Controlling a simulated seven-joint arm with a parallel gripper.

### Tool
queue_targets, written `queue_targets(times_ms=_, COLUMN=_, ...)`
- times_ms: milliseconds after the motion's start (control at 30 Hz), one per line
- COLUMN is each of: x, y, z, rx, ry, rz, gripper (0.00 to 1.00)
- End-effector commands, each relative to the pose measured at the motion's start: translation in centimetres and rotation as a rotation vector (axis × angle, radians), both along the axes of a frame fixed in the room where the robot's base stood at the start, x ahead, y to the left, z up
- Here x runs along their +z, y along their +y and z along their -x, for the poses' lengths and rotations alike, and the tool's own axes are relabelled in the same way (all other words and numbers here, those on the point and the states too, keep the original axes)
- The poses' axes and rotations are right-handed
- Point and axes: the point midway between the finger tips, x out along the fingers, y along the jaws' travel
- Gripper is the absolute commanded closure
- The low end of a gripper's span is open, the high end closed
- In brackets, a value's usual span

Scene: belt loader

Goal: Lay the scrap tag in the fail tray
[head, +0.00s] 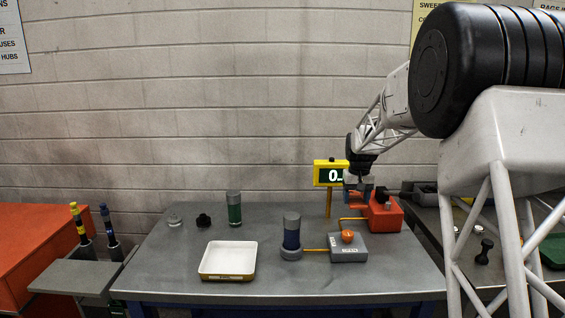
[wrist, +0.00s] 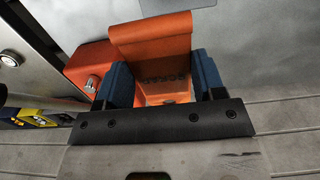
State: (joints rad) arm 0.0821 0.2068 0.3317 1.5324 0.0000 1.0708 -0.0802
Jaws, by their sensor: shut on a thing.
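My gripper (head: 358,192) is at the back right of the grey table, just left of a red-orange box. In the wrist view, its blue fingers (wrist: 162,82) are shut on an orange tag (wrist: 150,45) with dark, unreadable lettering. In the head view, a little orange of the tag (head: 356,206) shows below the fingers. A shallow white tray (head: 228,274) with a yellowish rim stands empty at the front middle of the table, left of and nearer than my gripper. I cannot read any marking naming it the fail tray.
The red-orange box (head: 385,216) is close beside my gripper; it also shows in the wrist view (wrist: 88,66). A yellow display (head: 328,174) stands behind on a post.

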Motion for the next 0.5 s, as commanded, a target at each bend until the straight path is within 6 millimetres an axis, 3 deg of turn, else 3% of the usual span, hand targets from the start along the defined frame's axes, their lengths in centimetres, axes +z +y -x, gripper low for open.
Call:
queue_targets(times_ms=333, x=0.0, y=0.2, z=0.0, rx=0.002, ry=0.0, rz=0.0, gripper=0.6)
queue_targets(times_ms=500, x=0.0, y=1.5, z=0.2, rx=0.006, ry=-0.002, rz=0.0, gripper=0.6)
